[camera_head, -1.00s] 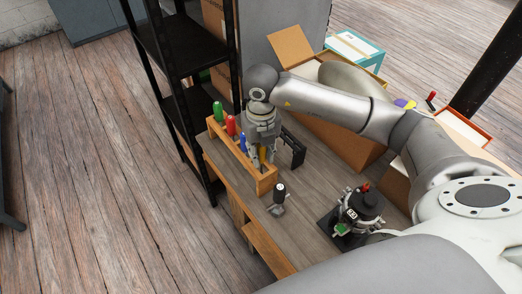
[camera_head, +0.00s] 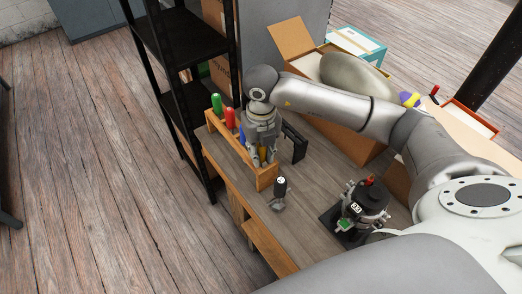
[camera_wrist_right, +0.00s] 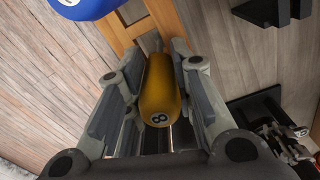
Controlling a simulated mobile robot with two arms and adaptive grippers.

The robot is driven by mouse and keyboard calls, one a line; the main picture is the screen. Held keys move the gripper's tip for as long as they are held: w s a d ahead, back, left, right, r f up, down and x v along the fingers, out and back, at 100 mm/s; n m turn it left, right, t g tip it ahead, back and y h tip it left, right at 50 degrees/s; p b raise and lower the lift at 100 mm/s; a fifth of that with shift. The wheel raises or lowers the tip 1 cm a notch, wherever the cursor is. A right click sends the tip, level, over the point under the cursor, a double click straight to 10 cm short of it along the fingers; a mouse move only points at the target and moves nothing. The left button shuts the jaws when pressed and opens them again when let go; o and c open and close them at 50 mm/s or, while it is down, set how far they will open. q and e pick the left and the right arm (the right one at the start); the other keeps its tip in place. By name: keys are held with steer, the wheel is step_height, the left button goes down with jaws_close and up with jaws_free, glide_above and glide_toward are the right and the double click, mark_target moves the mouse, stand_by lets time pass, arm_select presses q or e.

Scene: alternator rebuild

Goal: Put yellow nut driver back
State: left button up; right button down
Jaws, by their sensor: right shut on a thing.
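The yellow nut driver (camera_wrist_right: 160,88), marked 8 on its handle end, is between the fingers of my right gripper (camera_wrist_right: 158,75) in the right wrist view. The gripper is shut on its handle. The shaft points to the wooden rack (camera_wrist_right: 165,14); whether its tip is in a slot I cannot tell. In the head view my right gripper (camera_head: 262,160) is at the near end of the rack (camera_head: 266,178), and its fingers mostly hide the driver. My left gripper is not in view.
Green (camera_head: 217,105), red (camera_head: 230,118) and blue (camera_head: 242,135) drivers stand in the rack. A black stand (camera_head: 294,143) is right of the gripper. A small black-topped tool (camera_head: 279,190) and the alternator (camera_head: 360,205) are nearer. A black shelf (camera_head: 185,90) rises at left.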

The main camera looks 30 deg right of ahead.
steer(key=c, duration=1.2)
jaws_free()
steer(key=shift+o, duration=0.2)
step_height(320, 180, up, 12)
steer(key=shift+f, duration=0.15)
step_height(320, 180, up, 4)
steer(key=p, duration=0.3)
steer(key=shift+r, duration=0.2)
steer(key=shift+f, duration=0.1)
